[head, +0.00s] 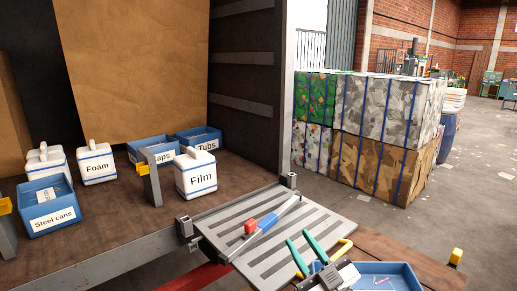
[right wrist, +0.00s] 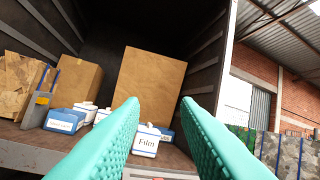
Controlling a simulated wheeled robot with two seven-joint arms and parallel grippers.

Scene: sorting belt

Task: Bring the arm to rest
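My right gripper (head: 298,237) is at the lower middle of the head view, over the near edge of the grey slatted plate (head: 318,227). Its two teal fingers are apart. The right wrist view shows the same fingers (right wrist: 160,104) spread with nothing between them, pointing toward the truck's load space. A white container labelled Film (head: 196,176) stands beyond the plate; in the wrist view the Film container (right wrist: 146,141) shows between the fingers, farther away. My left gripper is not in view.
A bar with a blue grip and red block (head: 264,222) lies across the plate. A blue tray (head: 412,283) is at the lower right, close to my right gripper. Foam (head: 97,164) and Steel cans (head: 52,222) containers stand left. Strapped bales (head: 385,105) stand behind.

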